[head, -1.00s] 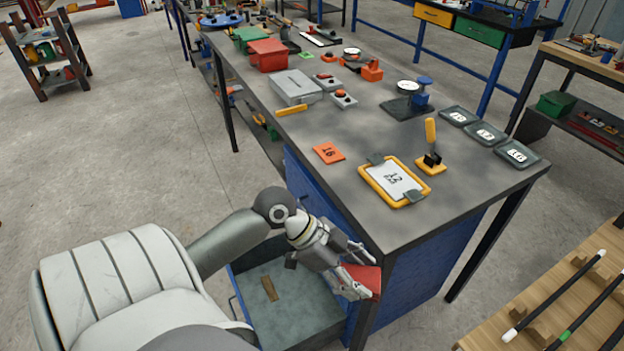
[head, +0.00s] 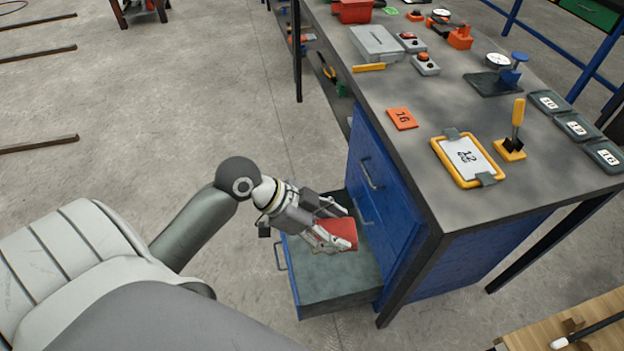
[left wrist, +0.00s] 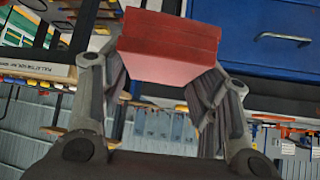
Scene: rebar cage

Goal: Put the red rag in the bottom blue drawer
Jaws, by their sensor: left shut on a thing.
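The red rag (head: 337,234) is a folded red block held between the fingers of my left gripper (head: 338,227), which is shut on it. The rag also shows in the left wrist view (left wrist: 168,45), between both fingers. In the head view the rag appears over the open bottom blue drawer (head: 340,292), which is pulled out from the blue cabinet (head: 388,195). Its grey inside is partly hidden by my gripper and the rag. I cannot tell the exact height of the rag above the drawer floor. My right gripper is not in view.
The grey workbench (head: 420,110) stands above the cabinet, with its edge and front leg (head: 410,275) right of the drawer. A clipboard (head: 468,160) and an orange card (head: 402,118) lie on top. The floor left of the drawer is clear.

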